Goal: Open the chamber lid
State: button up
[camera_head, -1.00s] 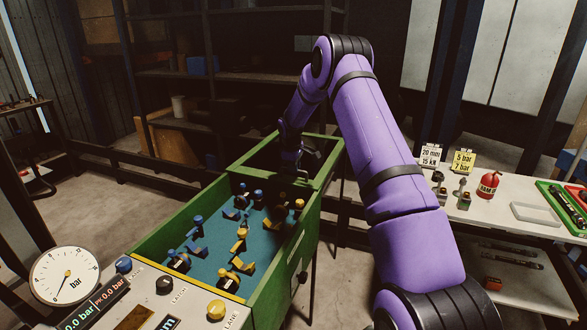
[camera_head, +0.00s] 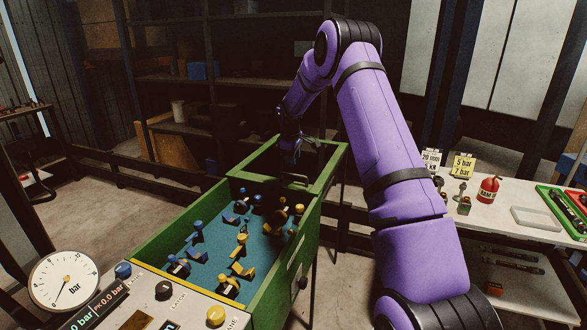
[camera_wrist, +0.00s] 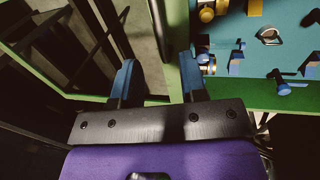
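The long green chamber box (camera_head: 268,292) has a blue-green floor with several blue and yellow fittings on it. At its far end is a green-framed section (camera_head: 333,165) with a dark inside; I cannot tell for sure whether this is the lid. My gripper (camera_head: 291,152) is over that end, small and dark in the head view. In the wrist view my gripper (camera_wrist: 156,75) has its two blue fingers apart and nothing clearly held between them. The right finger is close to a green edge (camera_wrist: 177,30); I cannot tell whether they touch.
A control panel with a pressure gauge (camera_head: 63,279), a black knob (camera_head: 163,290) and a yellow knob (camera_head: 216,315) is at the near end. Dark shelves stand behind.

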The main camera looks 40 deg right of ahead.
jog(key=shift+s+a+r, duration=0.15)
jog(key=shift+a+r, duration=0.05)
jog(key=shift+r, duration=0.85)
jog(key=shift+s+a+r, duration=0.1)
jog(key=shift+a+r, duration=0.05)
jog(key=shift+r, duration=0.85)
jog(key=s+a+r+m+t, duration=0.1)
jog(key=s+a+r+m, duration=0.1)
jog(key=s+a+r, duration=0.75)
jog(key=s+a+r+m+t, duration=0.1)
jog(key=s+a+r, duration=0.6)
jog(key=s+r, duration=0.5)
jog(key=s+a+m+t+y, duration=0.1)
jog(key=s+a, duration=0.3)
jog(key=s, duration=0.9)
jog(key=s+a+m+t, duration=0.1)
jog(key=s+a, duration=0.3)
jog(key=s, duration=1)
jog(key=shift+s+a+m+y, duration=0.15)
jog(key=shift+a+m+y, duration=0.25)
jog(key=shift+m, duration=0.5)
